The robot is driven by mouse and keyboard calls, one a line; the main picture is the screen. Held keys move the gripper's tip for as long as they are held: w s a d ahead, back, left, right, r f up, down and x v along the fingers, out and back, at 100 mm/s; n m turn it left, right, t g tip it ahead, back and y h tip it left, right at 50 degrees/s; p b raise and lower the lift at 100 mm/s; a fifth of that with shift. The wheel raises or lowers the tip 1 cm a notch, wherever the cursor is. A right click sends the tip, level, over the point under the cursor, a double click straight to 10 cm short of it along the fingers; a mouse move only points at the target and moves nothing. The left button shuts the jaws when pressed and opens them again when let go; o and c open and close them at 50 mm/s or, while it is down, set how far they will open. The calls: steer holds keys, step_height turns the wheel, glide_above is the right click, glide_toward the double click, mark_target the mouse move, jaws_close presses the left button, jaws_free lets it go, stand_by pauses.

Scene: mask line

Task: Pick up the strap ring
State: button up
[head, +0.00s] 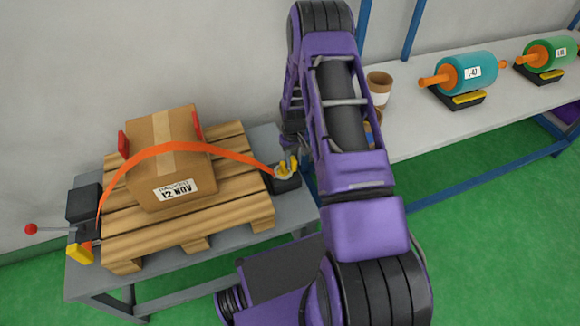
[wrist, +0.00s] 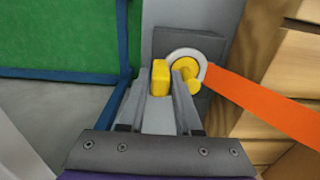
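The strap ring (wrist: 204,66) is a pale grey ring at the end of the orange strap (wrist: 262,98). It sits around a yellow round piece (wrist: 185,68) on a dark grey block (wrist: 210,43). In the head view the orange strap (head: 187,149) arches over a cardboard box, and its right end meets the yellow fitting (head: 287,168). My gripper (wrist: 161,80) is at the fitting with its two grey fingers apart. A yellow block (wrist: 160,77) shows between the fingertips. The right finger overlaps the ring's lower left part; I cannot tell whether it touches.
The cardboard box (head: 155,135) stands on a wooden pallet (head: 125,220) on a grey table (head: 215,250). A black holder with a red-knobbed lever (head: 31,229) is at the table's left. A second bench (head: 420,125) at right carries rollers and cups.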

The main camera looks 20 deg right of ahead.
jaws_close()
